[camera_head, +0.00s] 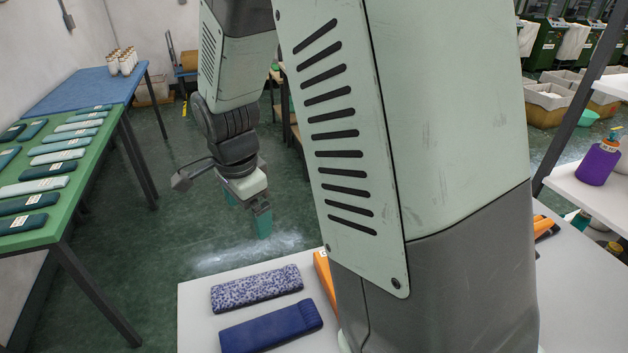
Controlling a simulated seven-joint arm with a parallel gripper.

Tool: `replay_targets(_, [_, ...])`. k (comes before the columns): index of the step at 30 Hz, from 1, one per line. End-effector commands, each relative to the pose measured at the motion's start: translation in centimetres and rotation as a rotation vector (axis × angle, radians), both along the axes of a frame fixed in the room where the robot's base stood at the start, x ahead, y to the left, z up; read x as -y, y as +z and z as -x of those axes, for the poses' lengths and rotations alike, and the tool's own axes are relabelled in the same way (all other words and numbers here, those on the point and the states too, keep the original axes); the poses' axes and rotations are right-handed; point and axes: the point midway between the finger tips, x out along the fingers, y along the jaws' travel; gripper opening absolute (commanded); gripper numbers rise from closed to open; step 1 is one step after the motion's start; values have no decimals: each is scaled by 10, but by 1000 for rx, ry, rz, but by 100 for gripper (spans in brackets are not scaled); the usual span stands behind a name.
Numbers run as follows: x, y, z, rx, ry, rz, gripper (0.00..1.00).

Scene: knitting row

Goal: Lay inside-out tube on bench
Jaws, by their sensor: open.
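Two flat knitted tubes lie side by side on the white bench (200,318) at the bottom. The farther one is a speckled blue and white tube (257,288), mottled like a reverse face. The nearer one is a plain dark blue tube (270,328). My gripper (248,222) hangs beyond the bench's far edge, above the floor, with its teal fingers pointing down. It is open, and I see nothing between the fingers. My own arm hides the middle and right of the bench.
A green table (48,236) at left bears several labelled tubes, with a blue table (80,92) holding yarn cones behind it. An orange object (323,275) lies beside the tubes. A purple bottle (597,163) stands on the right shelf. Open floor lies between the tables.

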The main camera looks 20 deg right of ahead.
Motion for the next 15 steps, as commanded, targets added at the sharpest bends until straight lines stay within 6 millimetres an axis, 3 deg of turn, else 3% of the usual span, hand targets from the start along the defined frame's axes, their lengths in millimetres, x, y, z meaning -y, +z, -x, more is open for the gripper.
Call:
replay_targets(1, [9,30,9,38,80,16,99])
replay_targets(6, [34,105,54,121,392,89,99])
replay_targets(12, [55,165,123,215,756,194,99])
replay_targets(15, [62,180,156,251,914,246,99])
